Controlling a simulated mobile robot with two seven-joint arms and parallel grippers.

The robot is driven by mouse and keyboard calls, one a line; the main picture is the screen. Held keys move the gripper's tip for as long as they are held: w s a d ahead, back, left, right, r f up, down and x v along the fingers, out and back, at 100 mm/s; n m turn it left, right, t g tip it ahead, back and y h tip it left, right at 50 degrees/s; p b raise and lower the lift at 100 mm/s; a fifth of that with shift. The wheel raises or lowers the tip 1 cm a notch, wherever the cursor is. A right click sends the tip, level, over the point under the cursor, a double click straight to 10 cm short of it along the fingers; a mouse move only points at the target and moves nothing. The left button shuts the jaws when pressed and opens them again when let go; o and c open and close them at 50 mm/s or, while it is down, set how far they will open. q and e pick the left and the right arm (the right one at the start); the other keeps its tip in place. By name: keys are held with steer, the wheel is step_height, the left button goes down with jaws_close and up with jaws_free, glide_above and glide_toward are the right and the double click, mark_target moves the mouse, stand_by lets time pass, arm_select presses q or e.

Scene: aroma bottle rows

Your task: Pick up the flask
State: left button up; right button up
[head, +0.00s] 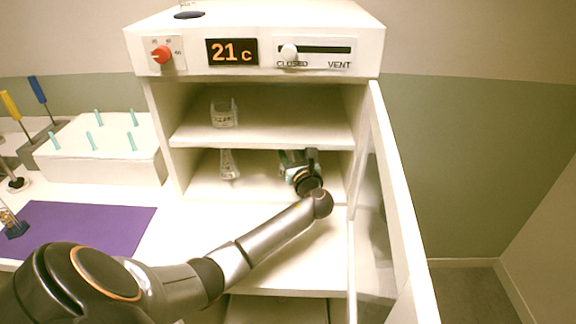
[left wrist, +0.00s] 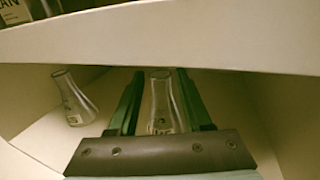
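A clear glass conical flask (left wrist: 162,104) stands upright between the two green fingers of my left gripper (left wrist: 160,90) in the left wrist view. The fingers are apart, one on each side, with small gaps to the flask's neck. A second clear flask (left wrist: 74,98) is to the left and also shows on the lower shelf in the head view (head: 228,165). In the head view my left gripper (head: 292,160) is inside the cabinet's lower shelf space at the right, and hides the flask between its fingers. My right gripper is out of view.
The white cabinet (head: 160,120) has its glass door (head: 385,200) swung open at the right, close to my arm. A beaker (head: 223,113) stands on the upper shelf (head: 290,130), above my gripper. A purple mat (head: 95,228) and peg rack (head: 95,150) are at the left.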

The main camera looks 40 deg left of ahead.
arm_select(q)
jaws_close()
stand_by(1.0)
